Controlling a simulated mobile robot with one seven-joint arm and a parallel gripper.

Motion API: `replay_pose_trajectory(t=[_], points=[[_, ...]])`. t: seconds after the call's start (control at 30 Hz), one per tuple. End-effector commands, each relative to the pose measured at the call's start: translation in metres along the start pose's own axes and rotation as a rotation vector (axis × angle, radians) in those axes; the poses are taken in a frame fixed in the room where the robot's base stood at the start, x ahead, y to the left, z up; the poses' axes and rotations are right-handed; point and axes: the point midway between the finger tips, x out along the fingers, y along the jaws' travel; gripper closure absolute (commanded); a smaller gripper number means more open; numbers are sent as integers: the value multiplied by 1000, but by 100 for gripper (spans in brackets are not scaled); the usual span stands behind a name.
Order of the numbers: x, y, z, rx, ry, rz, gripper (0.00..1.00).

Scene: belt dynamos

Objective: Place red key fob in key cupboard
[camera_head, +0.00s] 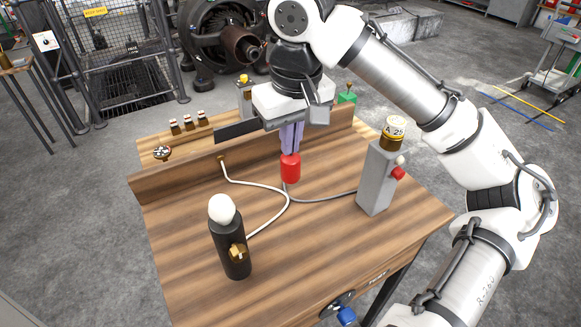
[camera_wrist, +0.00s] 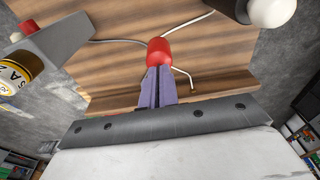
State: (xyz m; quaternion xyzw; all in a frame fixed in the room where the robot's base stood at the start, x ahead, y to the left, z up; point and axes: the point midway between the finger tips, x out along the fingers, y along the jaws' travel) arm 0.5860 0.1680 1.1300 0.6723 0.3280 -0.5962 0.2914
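A rounded red piece (camera_head: 290,167), which I take to be the red key fob, is at the tips of my gripper (camera_head: 290,152) above the middle of the wooden bench. The purple fingers are close together and meet its upper end. The wrist view also shows the red piece (camera_wrist: 160,51) at the ends of the fingers (camera_wrist: 157,67). The fingers hide part of it, and no key shows. I cannot make out a key cupboard in either view.
On the bench (camera_head: 180,265) stand a black post (camera_head: 231,250) with a white ball top and a grey box (camera_head: 376,180) with a red button. Cables run between them under the red piece. A raised ledge (camera_head: 175,182) crosses the back. A blue knob (camera_head: 346,315) is at the front.

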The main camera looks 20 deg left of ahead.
Motion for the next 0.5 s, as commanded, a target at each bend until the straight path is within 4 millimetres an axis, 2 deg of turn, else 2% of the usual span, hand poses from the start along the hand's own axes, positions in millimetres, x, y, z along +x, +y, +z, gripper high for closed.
replay_pose_trajectory(t=[0.1, 0.3, 0.4, 0.5], points=[[-18, 0, -2, 1, 2, 2, 100], [-36, 0, -4, 1, 1, 0, 100], [-37, 0, -4, 1, 2, 0, 100], [-27, 0, -3, 0, 1, -1, 100]])
